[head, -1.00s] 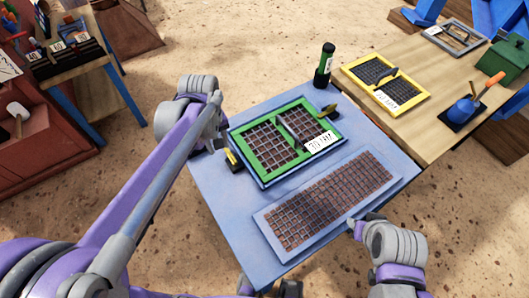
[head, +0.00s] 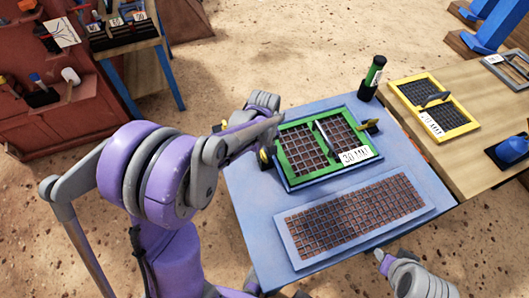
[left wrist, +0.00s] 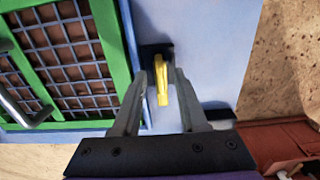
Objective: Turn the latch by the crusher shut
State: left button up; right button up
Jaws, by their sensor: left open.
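The yellow latch (left wrist: 161,82) stands on a black base on the blue table, beside the green-framed screen (left wrist: 121,45). Its handle runs roughly along the frame's side, apart from the frame. My left gripper (left wrist: 160,88) is open, with one finger on each side of the handle; I cannot tell if they touch it. In the head view the left arm's end (head: 268,128) partly hides this latch (head: 264,158). A second latch (head: 370,126) sits at the right side of the green frame (head: 286,152). My right gripper (head: 384,260) is by the table's front right edge, its jaws unclear.
A grey-framed screen (head: 289,246) lies at the front of the blue table (head: 250,222). A black and green cylinder (head: 372,78) stands at the back corner. A wooden table (head: 462,157) with a yellow-framed screen (head: 470,124) adjoins on the right.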

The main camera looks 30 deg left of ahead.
pick_arm(q)
jog(key=shift+f, duration=0.2)
grip_shut()
